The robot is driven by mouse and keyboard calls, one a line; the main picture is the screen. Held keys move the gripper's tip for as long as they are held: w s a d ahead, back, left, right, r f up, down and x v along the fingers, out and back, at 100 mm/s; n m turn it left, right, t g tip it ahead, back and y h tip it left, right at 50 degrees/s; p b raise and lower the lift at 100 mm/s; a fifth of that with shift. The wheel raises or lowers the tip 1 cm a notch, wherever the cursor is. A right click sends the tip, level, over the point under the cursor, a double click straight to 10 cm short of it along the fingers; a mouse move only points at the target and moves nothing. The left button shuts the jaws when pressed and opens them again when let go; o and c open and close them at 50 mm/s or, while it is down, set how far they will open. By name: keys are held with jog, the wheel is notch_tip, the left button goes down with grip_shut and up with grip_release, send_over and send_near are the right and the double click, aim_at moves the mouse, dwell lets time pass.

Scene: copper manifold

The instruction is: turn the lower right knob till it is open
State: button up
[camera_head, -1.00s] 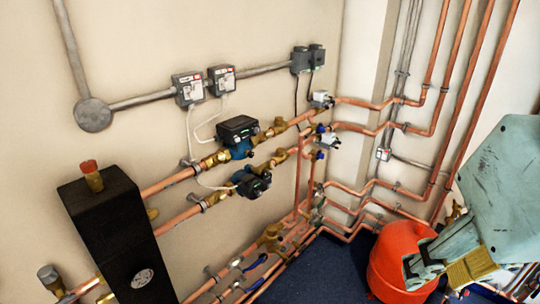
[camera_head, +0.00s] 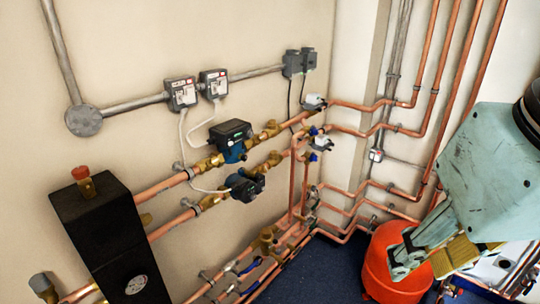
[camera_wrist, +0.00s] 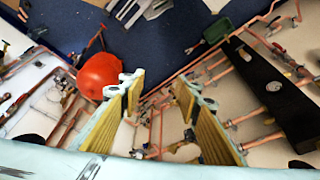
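Blue valve knobs sit on the copper pipework. One small blue knob (camera_head: 313,157) is at the right end of the lower pump line, below a white valve head (camera_head: 321,143). A blue handle (camera_head: 250,267) is on the low pipes near the floor. I cannot tell which is the lower right knob, nor whether either is open. My gripper (camera_head: 432,262) is at the lower right in the head view, well apart from these knobs. In the wrist view its two yellow-padded fingers (camera_wrist: 158,86) are spread wide with nothing between them.
A red round vessel (camera_head: 385,268) stands on the blue floor beside my gripper. A black box (camera_head: 105,240) with a gauge is at lower left. Two pumps (camera_head: 230,138) and several copper pipes line the wall. Blue floor (camera_head: 325,270) shows clear beside the vessel.

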jog(key=w+a+r+n+g+y+p, duration=0.1)
jog(key=w+a+y+p, duration=0.35)
jog(key=w, duration=1.15)
jog(key=w+a+r+g+y+p, duration=0.15)
jog(key=w+a, duration=0.55)
jog(key=w, duration=1)
jog(key=w+a+f+y+p, duration=0.15)
jog(key=w+f, duration=0.25)
jog(key=w, duration=0.4)
jog(key=w+f+p, duration=0.2)
jog(key=w+f, duration=0.2)
jog(key=w, duration=0.3)
jog(key=m+t+y+p, duration=0.1)
jog(key=t+p, duration=0.1)
jog(key=p, duration=0.1)
send_near(267, 168)
jog(key=v, duration=0.4)
jog(key=shift+s+d+r, duration=0.2)
jog(key=shift+d+r, duration=0.05)
jog(key=shift+a+f, duration=0.1)
jog(key=shift+p+x, duration=0.75)
jog(key=shift+x, duration=6.05)
jog(key=shift+c, duration=0.4)
jog(key=c, duration=0.8)
